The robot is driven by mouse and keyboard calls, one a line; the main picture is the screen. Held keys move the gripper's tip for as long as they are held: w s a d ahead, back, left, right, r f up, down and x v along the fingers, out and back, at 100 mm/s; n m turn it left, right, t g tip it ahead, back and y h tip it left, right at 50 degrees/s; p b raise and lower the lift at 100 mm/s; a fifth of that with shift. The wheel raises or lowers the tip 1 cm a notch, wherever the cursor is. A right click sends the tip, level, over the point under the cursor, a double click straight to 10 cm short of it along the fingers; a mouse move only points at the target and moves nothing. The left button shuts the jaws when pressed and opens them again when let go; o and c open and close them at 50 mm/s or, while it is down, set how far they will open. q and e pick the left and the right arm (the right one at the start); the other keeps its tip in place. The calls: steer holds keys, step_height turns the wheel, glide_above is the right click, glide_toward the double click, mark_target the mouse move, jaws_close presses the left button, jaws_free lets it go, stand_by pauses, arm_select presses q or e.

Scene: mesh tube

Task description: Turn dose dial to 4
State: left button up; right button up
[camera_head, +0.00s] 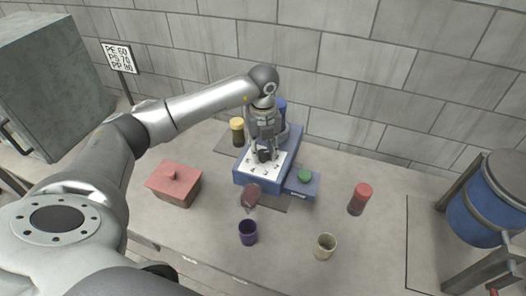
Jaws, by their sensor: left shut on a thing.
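A blue machine (243,178) stands on the table with a white numbered dial plate (274,171) on its sloping top. A dark dose dial (265,158) sits in the middle of the plate. My left gripper (264,151) comes down from above and is shut on the dial, hiding most of it. Numbers show around the plate, but they are too small to read surely, and I cannot tell which one the dial points to. A green button (305,175) is on a small blue box at the machine's right. My right gripper is not in view.
A dark red object (250,194), a purple cup (247,232) and a cream cup (325,245) are in front. A red cylinder (360,198) stands right, a red lidded box (174,184) left, a yellow-topped jar (237,130) behind. A blue barrel (487,207) is far right.

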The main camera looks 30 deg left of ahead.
arm_select(q)
steer(key=m+b, duration=0.3)
steer(key=shift+f, duration=0.15)
steer(key=m+b, duration=0.3)
steer(key=shift+m, duration=0.4)
steer(key=m+b, duration=0.2)
steer(key=m, duration=0.1)
steer(key=shift+m+b, duration=0.35)
steer(key=shift+m, duration=0.05)
steer(key=m+b, duration=0.2)
steer(key=m, duration=0.1)
steer(key=shift+m, duration=0.3)
steer(key=m+b, duration=0.1)
steer(key=m, duration=0.2)
steer(key=shift+r+m+b, duration=0.2)
steer(key=shift+m+b, duration=0.1)
steer(key=shift+b, duration=0.1)
steer(key=m+b, duration=0.1)
steer(key=m, duration=0.2)
steer(key=shift+m, duration=0.3)
steer(key=m+b, duration=0.1)
steer(key=m, duration=0.2)
steer(key=shift+m, duration=0.3)
steer(key=shift+r+m+b, duration=0.1)
steer(key=shift+m+b, duration=0.45)
steer(key=shift+m, duration=1.25)
